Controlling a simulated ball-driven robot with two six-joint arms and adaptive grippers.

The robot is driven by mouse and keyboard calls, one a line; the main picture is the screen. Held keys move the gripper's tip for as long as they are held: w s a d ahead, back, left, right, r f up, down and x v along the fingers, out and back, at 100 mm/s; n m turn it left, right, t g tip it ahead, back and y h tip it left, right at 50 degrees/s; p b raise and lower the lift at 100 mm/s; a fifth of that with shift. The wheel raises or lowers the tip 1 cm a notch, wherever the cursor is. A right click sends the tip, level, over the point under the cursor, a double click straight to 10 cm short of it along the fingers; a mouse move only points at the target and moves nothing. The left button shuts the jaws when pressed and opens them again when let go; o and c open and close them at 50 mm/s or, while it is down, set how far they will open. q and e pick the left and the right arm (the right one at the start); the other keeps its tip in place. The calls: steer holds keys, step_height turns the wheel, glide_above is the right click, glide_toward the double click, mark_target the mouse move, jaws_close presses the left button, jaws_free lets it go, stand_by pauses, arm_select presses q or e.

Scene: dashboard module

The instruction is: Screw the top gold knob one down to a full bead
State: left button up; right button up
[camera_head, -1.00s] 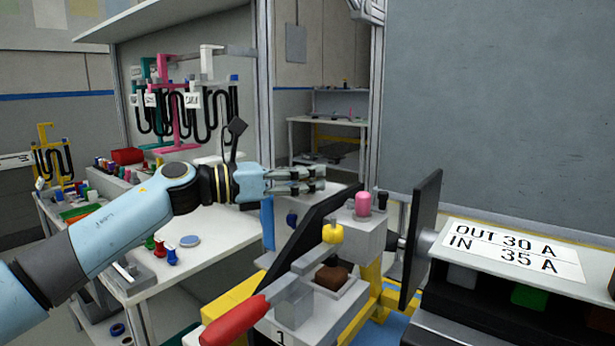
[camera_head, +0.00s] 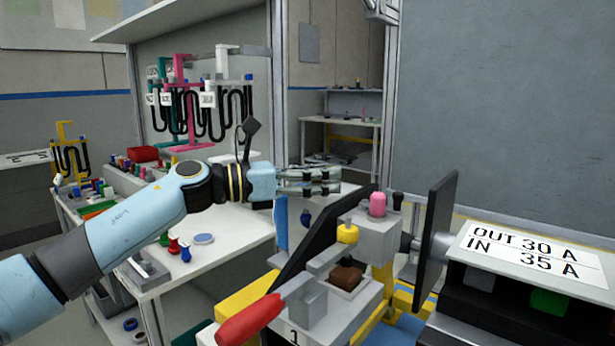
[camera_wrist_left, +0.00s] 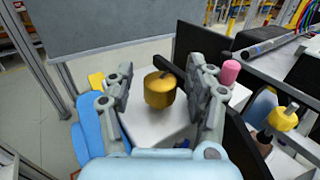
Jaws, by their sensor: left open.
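The gold knob (camera_wrist_left: 159,90) shows in the left wrist view as a rounded golden cap above a white block. A dark bar passes close behind its top. My left gripper (camera_wrist_left: 159,68) is open, with one finger on each side of the knob; I see gaps on both sides. In the head view my left gripper (camera_head: 312,181) reaches in from the left, above and behind the dark slanted panel (camera_head: 325,232). The gold knob cannot be made out there. Its thread and any bead are hidden. My right gripper is not in view.
The near fixture carries a yellow knob (camera_head: 347,233), a pink cap (camera_head: 377,204), a brown block (camera_head: 346,277) and a red-handled lever (camera_head: 250,320). A dark upright plate (camera_head: 436,235) stands to its right. A white table (camera_head: 225,240) lies behind my left arm.

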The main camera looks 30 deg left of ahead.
arm_select(q)
steer(key=v, duration=1.1)
steer(key=shift+s+a, duration=0.3)
steer(key=shift+f, duration=0.1)
